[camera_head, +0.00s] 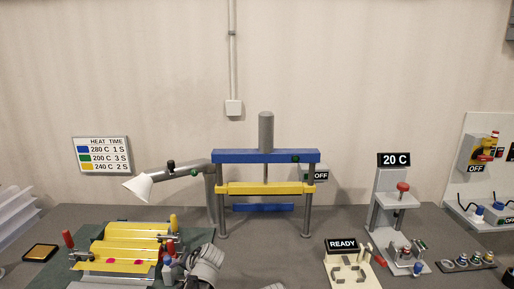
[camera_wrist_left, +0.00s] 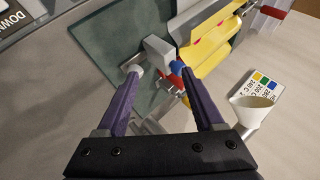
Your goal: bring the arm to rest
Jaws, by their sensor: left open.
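My left gripper (camera_head: 178,266) is low in the head view, at the right end of the yellow corrugated sheet (camera_head: 125,248). In the left wrist view its two purple fingers (camera_wrist_left: 156,82) are apart. A grey clamp block (camera_wrist_left: 158,46) with red and blue parts lies near and beyond the fingertips; I cannot tell whether they touch it. Nothing is clearly held. The sheet also shows in the left wrist view (camera_wrist_left: 210,50), over a dark green mat (camera_wrist_left: 105,60). My right gripper is not in view.
A press with a blue beam (camera_head: 240,156) stands mid-bench, beside a lamp with a white shade (camera_head: 138,187). A READY fixture (camera_head: 350,266) and a 20 C stand (camera_head: 393,185) are to the right. Bare grey bench (camera_head: 270,255) lies before the press.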

